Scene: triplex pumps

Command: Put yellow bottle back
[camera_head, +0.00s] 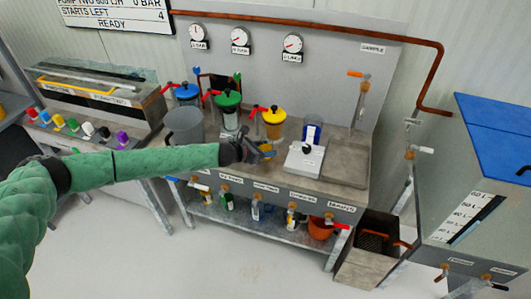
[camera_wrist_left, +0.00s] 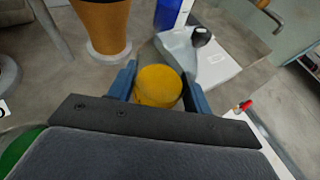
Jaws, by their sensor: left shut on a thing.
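My left gripper (camera_head: 262,152) reaches in over the front of the bench. Its blue fingers also show in the left wrist view (camera_wrist_left: 158,90), shut on the round yellow top of the yellow bottle (camera_wrist_left: 158,84). Only a little of the bottle (camera_head: 267,148) shows in the head view, and its lower part is hidden by the fingers and wrist. I cannot tell whether it touches the bench top. My right gripper is not in view.
A yellow-lidded vessel (camera_head: 273,125) stands just behind the gripper. A white device (camera_head: 304,158) is to its right, with a bare grey plate (camera_head: 346,170) beyond. The lower shelf (camera_head: 268,225) holds several small bottles and an orange pot (camera_head: 320,229).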

